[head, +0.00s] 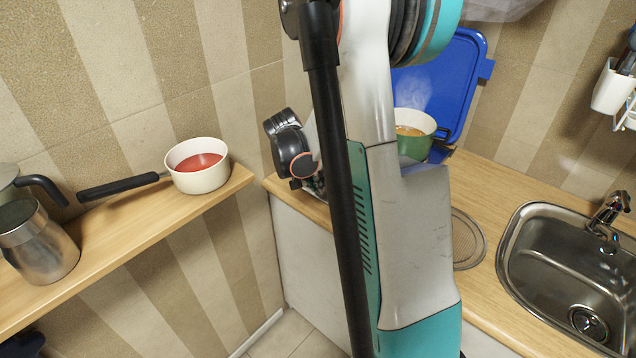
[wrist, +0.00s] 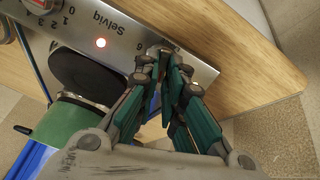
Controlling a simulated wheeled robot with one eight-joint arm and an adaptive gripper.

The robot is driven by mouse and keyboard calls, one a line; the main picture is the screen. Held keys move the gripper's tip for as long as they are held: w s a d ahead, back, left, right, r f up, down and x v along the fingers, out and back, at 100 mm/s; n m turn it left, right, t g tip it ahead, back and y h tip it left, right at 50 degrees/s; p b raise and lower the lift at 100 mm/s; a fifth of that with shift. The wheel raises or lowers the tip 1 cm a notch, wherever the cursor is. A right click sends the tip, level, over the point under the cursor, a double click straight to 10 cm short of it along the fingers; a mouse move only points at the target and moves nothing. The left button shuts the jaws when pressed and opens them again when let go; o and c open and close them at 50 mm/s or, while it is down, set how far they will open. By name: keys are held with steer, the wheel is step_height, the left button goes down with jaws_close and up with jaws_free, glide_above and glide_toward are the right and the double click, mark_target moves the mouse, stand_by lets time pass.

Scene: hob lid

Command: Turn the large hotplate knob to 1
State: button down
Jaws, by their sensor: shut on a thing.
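The hob's steel control panel (wrist: 120,35) shows upside down in the wrist view, with the brand name and a lit red lamp. My gripper (wrist: 165,50) is at the right part of the panel, its fingertips shut on a knob there. A printed 6 shows beside the fingertips. The knob is almost wholly hidden by the fingers, so its pointer cannot be read. Another knob (wrist: 40,4) is partly in view at the top left, beside the printed digits 0 to 4. In the head view my arm hides the panel and gripper.
A bare black hotplate (wrist: 85,75) lies behind the panel. A green pot of steaming food (head: 414,148) stands by the raised blue lid (head: 468,75). The sink (head: 575,270) is at right; a pan (head: 197,178) sits on the left shelf.

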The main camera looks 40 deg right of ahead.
steer(key=n, duration=0.4)
steer(key=shift+w+a+f+n, duration=0.1)
steer(key=shift+f+n, duration=0.05)
steer(key=shift+n, duration=0.15)
steer(key=shift+w+a+f+n+b, duration=0.1)
steer(key=shift+n+b, duration=0.3)
steer(key=shift+n, duration=1.4)
steer(key=c, duration=1.3)
jaws_free()
steer(key=shift+w, duration=0.1)
steer(key=shift+c, duration=0.2)
steer(key=v, duration=1.2)
steer(key=shift+w+a, duration=0.15)
steer(key=shift+w, duration=0.05)
steer(key=shift+f, duration=0.1)
